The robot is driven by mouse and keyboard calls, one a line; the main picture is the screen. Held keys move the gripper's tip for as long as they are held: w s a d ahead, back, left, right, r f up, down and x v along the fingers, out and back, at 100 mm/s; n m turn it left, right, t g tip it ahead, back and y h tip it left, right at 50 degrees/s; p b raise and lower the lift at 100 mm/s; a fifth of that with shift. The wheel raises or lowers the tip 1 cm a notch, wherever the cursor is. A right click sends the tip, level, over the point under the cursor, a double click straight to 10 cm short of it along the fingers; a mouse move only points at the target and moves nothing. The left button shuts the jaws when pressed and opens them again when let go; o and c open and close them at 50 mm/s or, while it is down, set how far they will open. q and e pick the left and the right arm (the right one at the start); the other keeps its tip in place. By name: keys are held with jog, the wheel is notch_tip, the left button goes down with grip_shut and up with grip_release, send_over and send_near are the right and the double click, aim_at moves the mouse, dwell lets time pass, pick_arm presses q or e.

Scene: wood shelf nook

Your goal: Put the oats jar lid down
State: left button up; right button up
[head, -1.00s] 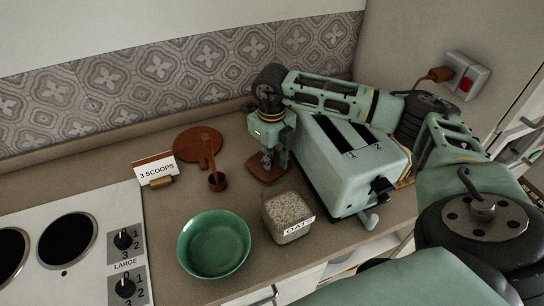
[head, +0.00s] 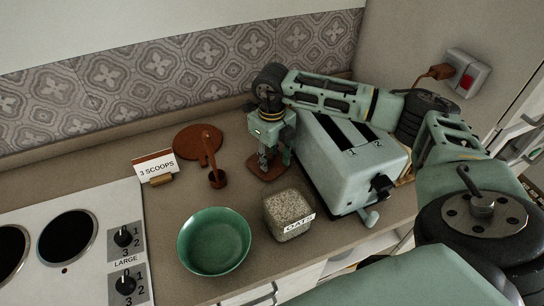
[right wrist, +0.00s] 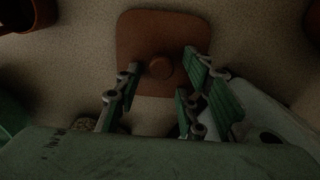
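The oats jar lid (head: 268,175) is a brown rounded square that lies flat on the counter between the scoop and the toaster. In the right wrist view the lid (right wrist: 138,38) shows its round knob (right wrist: 160,67). My right gripper (head: 275,160) is over the lid. In the right wrist view its fingers (right wrist: 162,62) are spread apart, one on each side of the knob, with gaps visible. The oats jar (head: 288,214) stands uncovered in front of the lid, full of oats. My left gripper is not in view.
A toaster (head: 350,165) stands right of the lid. A green bowl (head: 214,242) is left of the jar. A brown scoop (head: 214,170), a round brown board (head: 190,140) and a "3 SCOOPS" card (head: 156,166) are to the left. A stove (head: 85,270) fills the far left.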

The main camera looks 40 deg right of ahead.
aim_at(272, 165)
jog(key=shift+r+b, duration=0.3)
jog(key=shift+r, duration=0.2)
notch_tip(272, 165, up, 11)
jog(key=b, duration=0.3)
jog(key=shift+r, duration=0.15)
